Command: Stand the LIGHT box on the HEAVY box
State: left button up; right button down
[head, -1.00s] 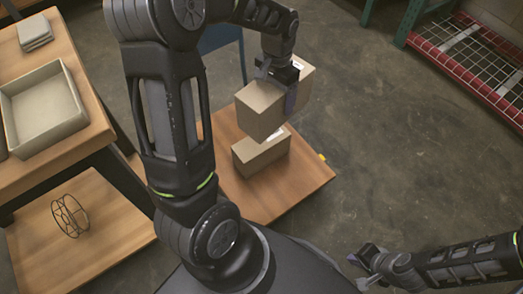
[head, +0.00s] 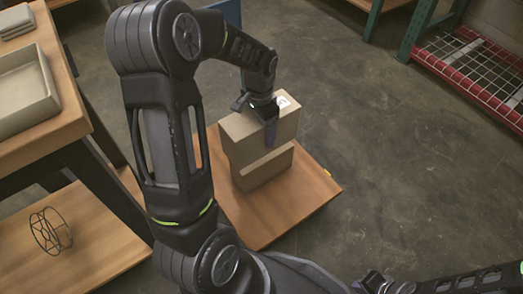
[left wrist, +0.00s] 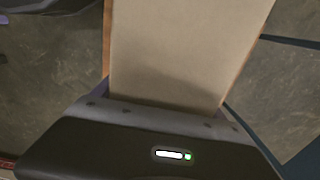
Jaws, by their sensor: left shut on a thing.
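My left gripper (head: 266,124) is shut on the upper brown cardboard box (head: 243,128), gripping it from above. This box has a white label on top, too small to read. A second brown box (head: 264,172) is directly below it on a wooden platform, partly hidden by the held box. The held box looks roughly level above it; I cannot tell whether they touch. In the left wrist view the held box (left wrist: 185,50) fills the space between the fingers. My right gripper (head: 370,283) is at the bottom edge, away from both boxes, its jaws unclear.
The wooden platform (head: 305,190) has bare room right of the boxes. At left stand a table with a grey tray (head: 22,95) and a lower wooden shelf with a black wire ring frame (head: 50,230). A red-edged rack (head: 470,75) is at far right.

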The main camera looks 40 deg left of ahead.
pick_arm(q)
jog(key=shift+f+b, duration=0.75)
jog(key=shift+f, duration=1.5)
jog(key=shift+f+b, duration=1.05)
jog(key=shift+f, duration=1.45)
jog(key=shift+f, duration=0.15)
jog(key=o, duration=1.9)
notch_tip(320, 180, up, 12)
jog(key=p, duration=0.4)
jog(key=shift+r, duration=0.2)
